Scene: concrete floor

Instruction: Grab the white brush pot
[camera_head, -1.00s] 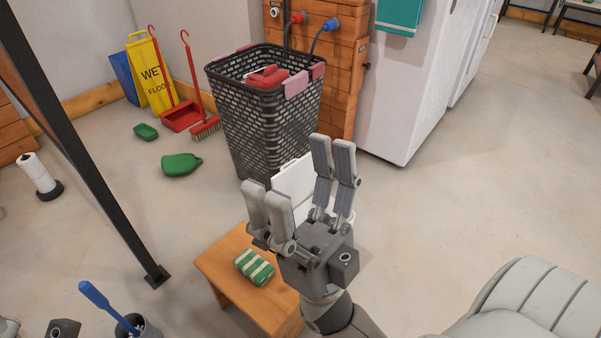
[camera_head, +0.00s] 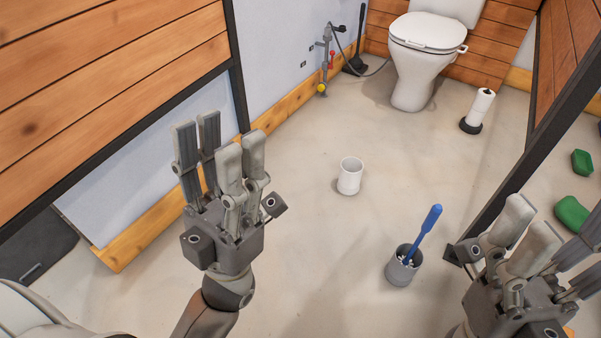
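The white brush pot (camera_head: 349,182) stands upright on the concrete floor near the middle of the head view. Its open top faces up and nothing sticks out of it. My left gripper (camera_head: 218,138) is to its left in the picture, open and empty, with its fingers pointing up the picture. It is apart from the pot. My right gripper (camera_head: 556,240) is at the lower right, partly cut off by the frame edge. Its fingers are spread and nothing shows between them.
A grey pot (camera_head: 402,273) with a blue-handled brush (camera_head: 429,221) stands right of the white pot. A toilet (camera_head: 417,65) and a paper roll stand (camera_head: 477,110) are behind. Wooden partitions (camera_head: 105,75) and a dark post bound the space. The floor around the white pot is clear.

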